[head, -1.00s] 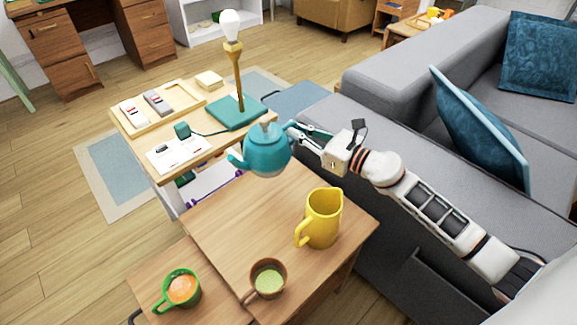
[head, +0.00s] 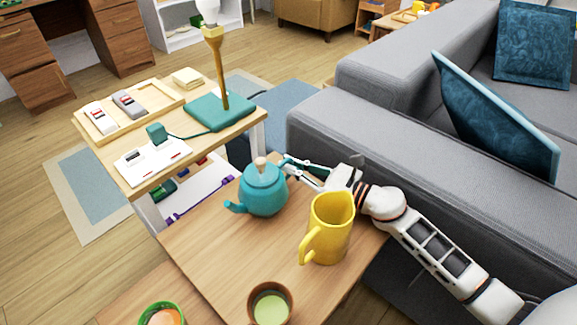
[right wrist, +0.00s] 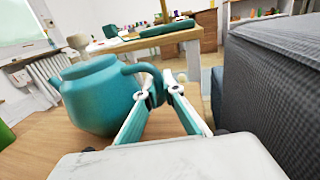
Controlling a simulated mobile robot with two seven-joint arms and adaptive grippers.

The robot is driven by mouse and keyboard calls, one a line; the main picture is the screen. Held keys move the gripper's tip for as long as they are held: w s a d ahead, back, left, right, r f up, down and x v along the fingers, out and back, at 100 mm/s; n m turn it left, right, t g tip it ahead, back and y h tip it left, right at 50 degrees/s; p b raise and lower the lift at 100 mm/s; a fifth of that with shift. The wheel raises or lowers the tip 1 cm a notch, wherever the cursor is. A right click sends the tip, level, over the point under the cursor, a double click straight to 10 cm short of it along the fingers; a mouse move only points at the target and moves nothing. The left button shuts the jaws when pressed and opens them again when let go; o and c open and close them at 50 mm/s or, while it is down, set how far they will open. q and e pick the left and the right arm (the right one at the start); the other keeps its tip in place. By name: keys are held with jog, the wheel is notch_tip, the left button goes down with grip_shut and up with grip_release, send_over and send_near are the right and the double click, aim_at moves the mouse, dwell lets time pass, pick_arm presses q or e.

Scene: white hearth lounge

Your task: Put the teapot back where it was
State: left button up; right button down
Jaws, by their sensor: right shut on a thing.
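The teal teapot (head: 263,190) with a pale lid knob is upright at the back of the wooden side table (head: 215,248). It looks to be on or just above the tabletop; I cannot tell which. My right gripper (head: 288,167) is shut on the teapot's handle from the right. In the right wrist view the teapot (right wrist: 95,95) is at the left, its handle between the fingertips (right wrist: 160,88). My left gripper is not in view.
A yellow pitcher (head: 328,230) stands close in front of the teapot and my right arm. A brown cup (head: 270,304) and a green mug (head: 162,314) are nearer. Behind is a higher table with a lamp base (head: 219,111) and tray. A grey sofa (head: 420,140) is at right.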

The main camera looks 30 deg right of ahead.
jog(key=shift+w+r, duration=0.1)
jog(key=shift+r, duration=0.25)
jog(key=shift+f, duration=0.3)
jog(key=c, duration=2.2)
grip_release()
jog(key=shift+r, duration=0.25)
jog(key=v, duration=0.6)
jog(key=shift+s+d+f, duration=0.1)
jog(key=shift+s+f, duration=0.1)
jog(key=shift+f, duration=0.05)
jog(key=shift+s+d, duration=0.3)
jog(key=shift+s, duration=0.2)
